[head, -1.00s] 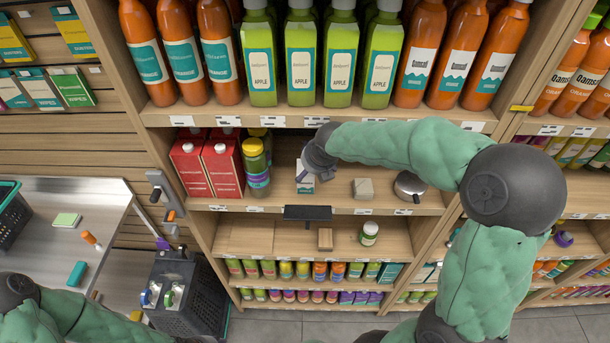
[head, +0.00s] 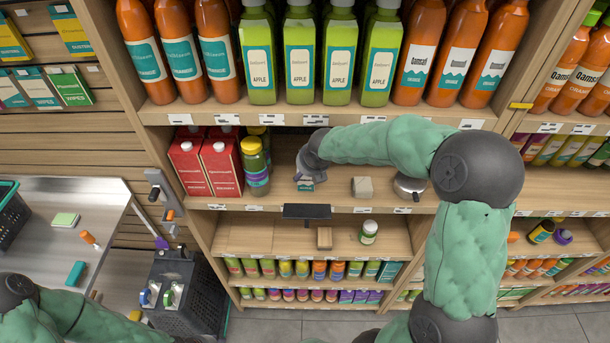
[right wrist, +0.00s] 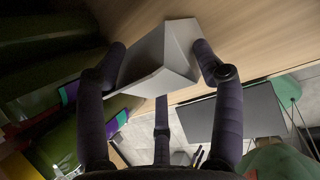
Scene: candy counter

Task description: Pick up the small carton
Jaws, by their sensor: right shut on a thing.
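The small carton (head: 306,187) is white with a teal part, on the middle shelf of the rack in the head view. My right gripper (head: 305,178) reaches it from above and covers most of it. In the right wrist view the carton (right wrist: 158,58) is a plain pale box, tilted in that picture, between the fingers of my right gripper (right wrist: 160,68). The fingers press on its two sides. I cannot tell whether its base touches the shelf. My left gripper is out of view; only part of my left arm shows at bottom left.
Red cartons (head: 222,168) and a yellow-lidded jar (head: 254,165) stand left of the gripper. A beige block (head: 362,188) and a round metal tin (head: 408,187) stand to its right. Tall bottles (head: 299,55) fill the shelf above.

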